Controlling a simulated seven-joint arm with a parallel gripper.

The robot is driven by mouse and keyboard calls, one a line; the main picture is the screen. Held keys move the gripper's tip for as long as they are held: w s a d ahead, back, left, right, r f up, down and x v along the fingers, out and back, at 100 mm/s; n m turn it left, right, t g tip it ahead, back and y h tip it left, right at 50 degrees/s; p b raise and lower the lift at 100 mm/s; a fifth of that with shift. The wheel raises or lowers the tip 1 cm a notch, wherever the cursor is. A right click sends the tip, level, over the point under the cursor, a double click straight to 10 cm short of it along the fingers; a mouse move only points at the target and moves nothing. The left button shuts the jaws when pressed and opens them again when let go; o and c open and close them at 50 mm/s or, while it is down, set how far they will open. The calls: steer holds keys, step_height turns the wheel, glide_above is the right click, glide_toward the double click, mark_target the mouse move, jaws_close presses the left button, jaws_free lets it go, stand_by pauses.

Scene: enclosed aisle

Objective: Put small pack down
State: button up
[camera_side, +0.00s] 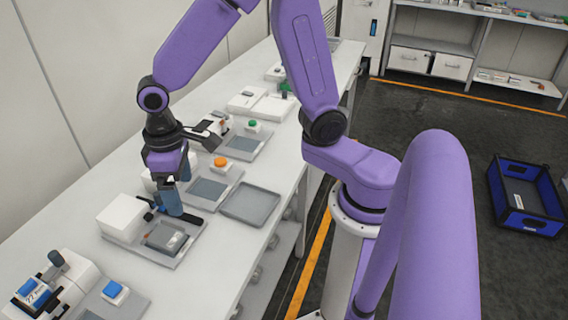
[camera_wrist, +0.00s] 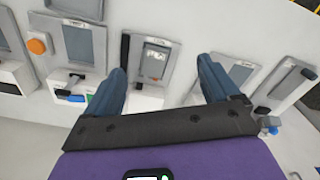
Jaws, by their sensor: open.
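A small grey pack with a pale label (camera_side: 166,237) lies on a light grey tray (camera_side: 190,238) on the white bench. In the wrist view the pack (camera_wrist: 156,62) shows between and beyond my fingers, apart from both. My gripper (camera_side: 177,192) points down over the far side of this tray, with its two blue fingers spread and nothing between them. It also shows in the wrist view (camera_wrist: 161,72). The side view does not show clearly how high the fingertips are above the tray.
A white box (camera_side: 122,216) stands left of the pack, and a black bar (camera_side: 184,216) lies at the tray's far edge. An empty grey tray (camera_side: 250,204) lies to the right. Stations with an orange button (camera_side: 220,162) and a blue button (camera_side: 115,289) flank it. A blue crate (camera_side: 525,195) is on the floor.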

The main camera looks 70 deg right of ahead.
steer(key=s+d+r+n, duration=0.2)
steer(key=s+d+n, duration=0.2)
steer(key=s, duration=0.5)
steer(key=s+d+r+n, duration=0.2)
steer(key=s+d, duration=0.3)
steer(key=s, duration=0.5)
steer(key=shift+n, duration=0.9)
